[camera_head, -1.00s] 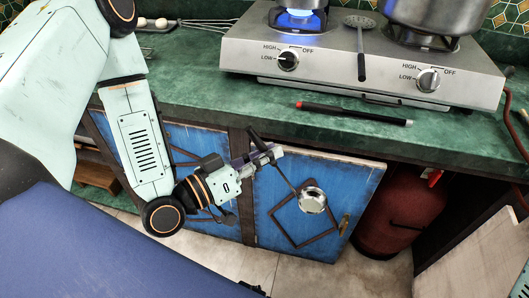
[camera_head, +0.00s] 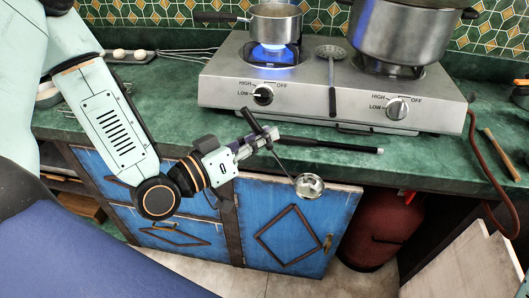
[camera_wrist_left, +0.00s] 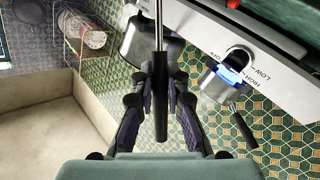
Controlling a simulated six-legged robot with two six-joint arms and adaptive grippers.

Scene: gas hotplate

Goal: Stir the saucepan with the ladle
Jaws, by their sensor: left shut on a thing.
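The saucepan (camera_head: 275,24) stands on the left burner over a blue flame, its dark handle pointing left. It also shows in the left wrist view (camera_wrist_left: 213,84). My left gripper (camera_head: 262,141) is shut on the black handle of the ladle (camera_head: 309,186). The ladle slants down to the right, its metal bowl in front of the blue cabinet, below the counter edge in the picture. In the left wrist view the ladle's black handle (camera_wrist_left: 160,105) lies between the fingers; its bowl is out of frame. My right gripper is not in view.
The hotplate (camera_head: 225,82) carries a large pot (camera_head: 398,35) on its right burner. A black rod-like tool (camera_head: 330,145) lies along the counter front. A hose and a wooden-handled tool (camera_head: 501,154) are at right.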

